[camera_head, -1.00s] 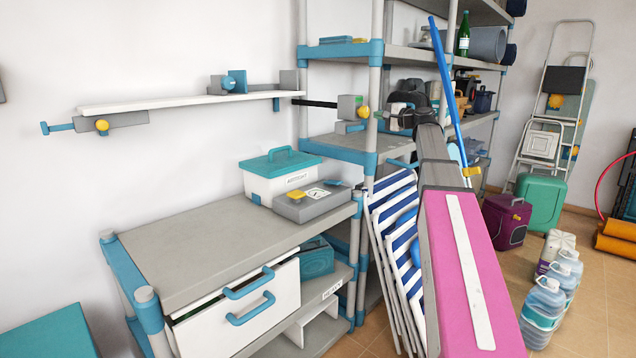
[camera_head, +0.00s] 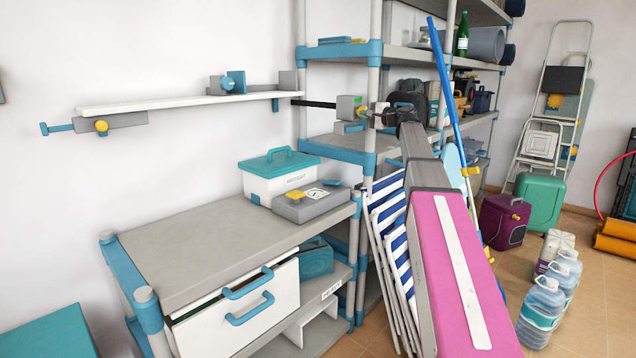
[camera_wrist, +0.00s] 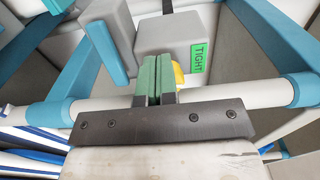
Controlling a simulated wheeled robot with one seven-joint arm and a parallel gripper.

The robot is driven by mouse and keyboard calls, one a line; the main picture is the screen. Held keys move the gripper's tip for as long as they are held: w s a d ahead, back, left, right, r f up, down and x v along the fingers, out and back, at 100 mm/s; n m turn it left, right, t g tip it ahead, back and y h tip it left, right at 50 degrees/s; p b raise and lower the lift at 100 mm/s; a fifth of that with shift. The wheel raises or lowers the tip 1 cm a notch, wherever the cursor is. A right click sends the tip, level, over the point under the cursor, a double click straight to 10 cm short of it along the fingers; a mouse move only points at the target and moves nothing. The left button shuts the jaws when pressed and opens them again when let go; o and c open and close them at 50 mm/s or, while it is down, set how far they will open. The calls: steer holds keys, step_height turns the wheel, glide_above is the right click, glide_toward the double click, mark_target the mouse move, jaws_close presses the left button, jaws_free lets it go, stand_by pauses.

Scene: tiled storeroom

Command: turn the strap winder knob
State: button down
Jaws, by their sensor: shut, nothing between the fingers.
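The strap winder is a grey box (camera_head: 347,107) by the shelf post, with a black strap (camera_head: 313,103) running into it from the left. Its yellow knob (camera_head: 361,111) faces my arm. In the wrist view the box (camera_wrist: 160,38) bears a green TIGHT label (camera_wrist: 198,62). There the knob (camera_wrist: 179,75) shows only in part, behind and just right of my fingers. My gripper (camera_wrist: 153,72) is shut and empty, its green pads together in front of the box. In the head view my gripper (camera_head: 371,116) is small beside the knob; contact cannot be told.
A white shelf post (camera_wrist: 90,108) with blue collars crosses close behind my fingers. A grey and blue part (camera_head: 350,127) sits just below the winder. A black backpack (camera_head: 410,97) stands on the shelf behind. Folded striped chairs (camera_head: 385,235) lean below my arm.

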steer(key=shift+w+a+r, duration=0.25)
steer(key=shift+w+a, duration=0.1)
steer(key=shift+w, duration=0.3)
steer(key=shift+w+f, duration=0.1)
steer(key=shift+f, duration=0.1)
stand_by(0.3)
steer(key=shift+s+a, duration=0.2)
steer(key=shift+s, duration=0.05)
steer(key=v, duration=0.6)
steer(key=shift+s+f, duration=0.25)
steer(key=shift+s, duration=0.15)
steer(key=shift+a, duration=0.1)
